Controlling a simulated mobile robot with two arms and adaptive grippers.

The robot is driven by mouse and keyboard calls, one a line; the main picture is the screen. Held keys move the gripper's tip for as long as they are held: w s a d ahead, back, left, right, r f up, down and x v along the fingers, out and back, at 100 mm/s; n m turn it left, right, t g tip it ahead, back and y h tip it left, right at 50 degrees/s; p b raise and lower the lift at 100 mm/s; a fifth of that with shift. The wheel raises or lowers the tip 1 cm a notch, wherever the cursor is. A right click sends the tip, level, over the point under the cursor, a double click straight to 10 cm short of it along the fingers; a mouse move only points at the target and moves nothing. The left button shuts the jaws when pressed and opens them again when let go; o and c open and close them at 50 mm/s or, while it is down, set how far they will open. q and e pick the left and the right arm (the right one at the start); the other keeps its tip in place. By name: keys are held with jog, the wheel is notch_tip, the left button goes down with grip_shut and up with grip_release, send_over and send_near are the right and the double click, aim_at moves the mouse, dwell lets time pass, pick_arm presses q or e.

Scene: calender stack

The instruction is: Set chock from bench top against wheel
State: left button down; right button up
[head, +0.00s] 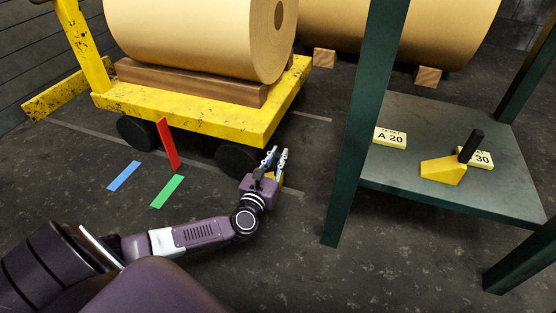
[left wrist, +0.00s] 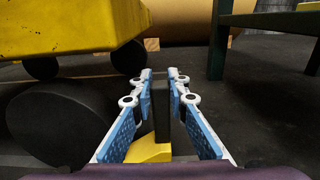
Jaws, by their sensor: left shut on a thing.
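My left gripper (head: 276,152) is shut on the black upright handle (left wrist: 161,105) of a yellow chock (left wrist: 150,150). In the head view only a little yellow of this chock shows behind the gripper. The gripper is low, just right of the cart's near right wheel (head: 236,159). In the left wrist view that dark wheel (left wrist: 62,125) fills the left side, with the chock to its right; I cannot tell whether they touch. A second yellow chock (head: 441,171) with a black handle sits on the green bench top (head: 420,120). My right gripper is not in view.
The yellow cart (head: 190,115) carries a large tan roll (head: 190,35) on wooden beams. A bench leg (head: 352,150) stands right of my gripper. Label cards (head: 390,138) lie on the bench. Floor in front is clear.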

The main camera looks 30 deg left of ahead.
pick_arm(q)
jog(key=shift+f, duration=0.1)
dwell(0.4)
jog(key=c, duration=1.9)
grip_release()
jog(key=shift+f, duration=0.15)
jog(key=p+v, duration=0.5)
jog(key=v, duration=0.7)
jog(key=shift+p, duration=0.3)
